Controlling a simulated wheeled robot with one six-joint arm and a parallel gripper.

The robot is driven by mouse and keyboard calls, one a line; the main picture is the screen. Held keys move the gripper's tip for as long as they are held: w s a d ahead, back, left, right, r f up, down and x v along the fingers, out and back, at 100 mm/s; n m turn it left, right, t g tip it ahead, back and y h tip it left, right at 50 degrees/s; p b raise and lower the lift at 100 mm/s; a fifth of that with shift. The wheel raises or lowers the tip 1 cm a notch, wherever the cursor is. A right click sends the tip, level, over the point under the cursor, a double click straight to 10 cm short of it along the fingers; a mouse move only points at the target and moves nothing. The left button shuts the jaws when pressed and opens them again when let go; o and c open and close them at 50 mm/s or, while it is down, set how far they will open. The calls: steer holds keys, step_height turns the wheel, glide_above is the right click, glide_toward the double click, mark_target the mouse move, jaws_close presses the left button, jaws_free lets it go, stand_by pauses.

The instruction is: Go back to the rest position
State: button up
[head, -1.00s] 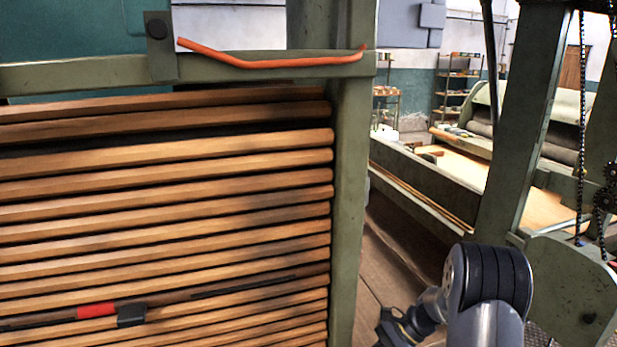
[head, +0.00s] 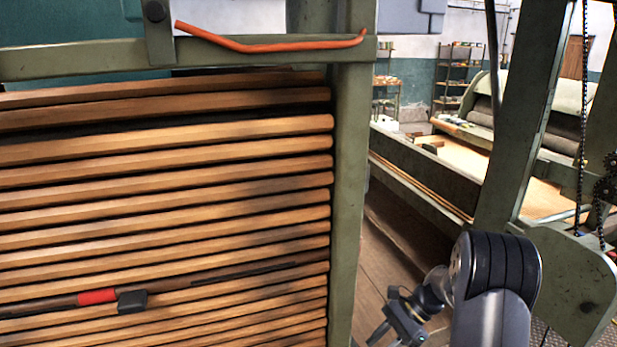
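My arm shows at the lower right of the head view, with a thick grey and black joint in front. Beyond that joint, my gripper (head: 384,336) is small and dark at the bottom edge, right of the green upright post (head: 348,200). It is partly cut off by the frame, and its finger opening cannot be made out. Nothing is clearly seen held in it.
A lattice of wooden slats (head: 170,205) fills the left. A dark rod with a red band (head: 97,297) and black block (head: 132,301) lies across it. An orange bar (head: 265,47) rests along the green top rail. Green machine frames (head: 515,120) stand right.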

steer(key=shift+s+a+f+n+t+y+b, duration=0.35)
steer(key=shift+t+b, duration=0.4)
steer(key=shift+b, duration=0.65)
steer(key=shift+s+a+f+n+t+y+b, duration=0.2)
steer(key=shift+f+n+t+b, duration=0.4)
steer(key=shift+b, duration=0.75)
steer(key=shift+s+a+f+n+t+y+b, duration=0.3)
steer(key=shift+t+b, duration=0.55)
steer(key=shift+b, duration=0.55)
